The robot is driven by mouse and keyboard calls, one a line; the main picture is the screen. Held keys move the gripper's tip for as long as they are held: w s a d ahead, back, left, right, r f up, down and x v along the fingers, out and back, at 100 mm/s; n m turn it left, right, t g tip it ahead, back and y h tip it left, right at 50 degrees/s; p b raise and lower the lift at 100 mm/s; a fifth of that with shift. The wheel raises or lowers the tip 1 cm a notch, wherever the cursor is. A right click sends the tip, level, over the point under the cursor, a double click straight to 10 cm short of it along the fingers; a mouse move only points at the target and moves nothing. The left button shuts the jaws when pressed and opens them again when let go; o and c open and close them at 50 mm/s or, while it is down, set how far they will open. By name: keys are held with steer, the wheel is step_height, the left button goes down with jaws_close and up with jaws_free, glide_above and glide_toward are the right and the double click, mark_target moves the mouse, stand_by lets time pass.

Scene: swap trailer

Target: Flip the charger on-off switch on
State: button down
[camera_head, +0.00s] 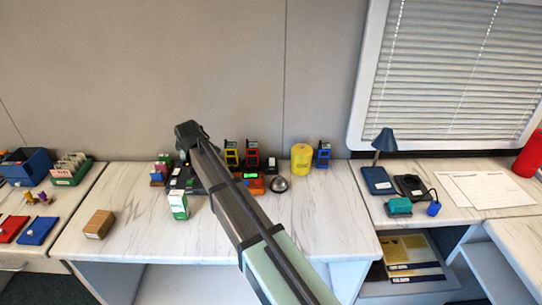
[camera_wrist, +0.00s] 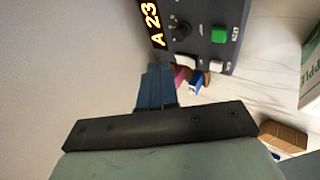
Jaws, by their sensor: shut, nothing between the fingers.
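In the head view my gripper (camera_head: 188,134) is above the back of the middle table, partly hiding a dark device (camera_head: 182,180).
The middle table (camera_head: 130,225) also holds a green-and-white box (camera_head: 178,205), a brown block (camera_head: 99,224), a silver bell (camera_head: 279,184), an orange device (camera_head: 253,183) and a yellow canister (camera_head: 301,158). The right table has a lamp (camera_head: 385,142) and a teal box (camera_head: 398,206). The table's front right is clear.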

steer(key=w+d+r+g+h, duration=0.1)
steer(key=w+d, duration=0.1)
steer(key=d, duration=0.5)
steer(key=w+d+r+h, duration=0.1)
steer(key=w+d, duration=0.2)
steer(key=d, duration=0.4)
steer(key=r+g, duration=0.2)
glide_above(272, 159)
steer(key=s, duration=0.6)
steer(key=shift+w+d+f+h, duration=0.1)
steer(key=shift+w+f+h, duration=0.05)
steer(key=shift+h, duration=0.25)
steer(key=shift+f, duration=0.1)
steer(key=x, duration=1.4)
